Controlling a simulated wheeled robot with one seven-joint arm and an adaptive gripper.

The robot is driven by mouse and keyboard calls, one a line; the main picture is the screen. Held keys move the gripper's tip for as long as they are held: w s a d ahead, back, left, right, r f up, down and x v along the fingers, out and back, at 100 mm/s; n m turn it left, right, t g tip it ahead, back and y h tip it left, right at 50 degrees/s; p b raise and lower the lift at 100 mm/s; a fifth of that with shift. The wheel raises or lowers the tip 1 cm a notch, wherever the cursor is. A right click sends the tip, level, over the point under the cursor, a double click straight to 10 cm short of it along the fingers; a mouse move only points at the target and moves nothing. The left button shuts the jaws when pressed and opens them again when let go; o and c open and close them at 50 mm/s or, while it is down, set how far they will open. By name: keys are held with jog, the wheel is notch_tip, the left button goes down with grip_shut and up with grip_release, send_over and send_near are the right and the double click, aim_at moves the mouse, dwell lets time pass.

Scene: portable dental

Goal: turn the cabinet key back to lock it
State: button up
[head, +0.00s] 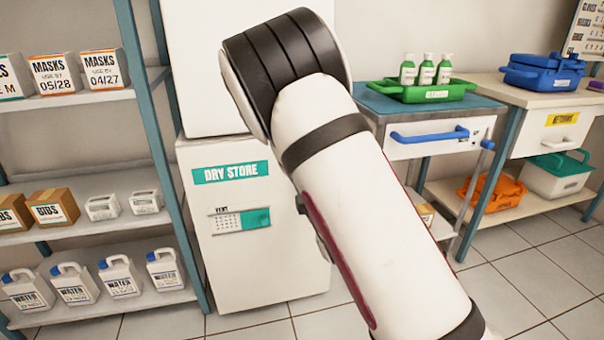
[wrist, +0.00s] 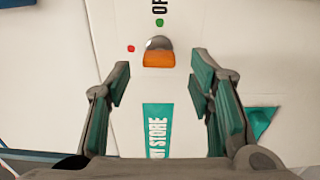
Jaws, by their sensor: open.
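The white cabinet (head: 262,278) has a teal "DRY STORE" label on its front. In the wrist view, the cabinet key has an orange grip (wrist: 158,59) and sits at a round silver lock (wrist: 158,43). A green dot (wrist: 159,22) lies above the lock, beside partly cut-off lettering, and a red dot (wrist: 131,48) lies to its left. My gripper (wrist: 160,72) is open, its fingers on either side of the key with clear gaps, not touching it. In the head view, my arm hides the lock, the key and my gripper.
A shelf rack (head: 95,185) with boxes and water jugs stands left of the cabinet. To the right is a workbench with a blue-handled drawer (head: 430,138) and a green tray (head: 443,93) of bottles. Tiled floor (head: 520,270) is clear at the front right.

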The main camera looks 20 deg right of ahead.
jog(key=shift+s, duration=2.3)
jog(key=shift+d, duration=0.1)
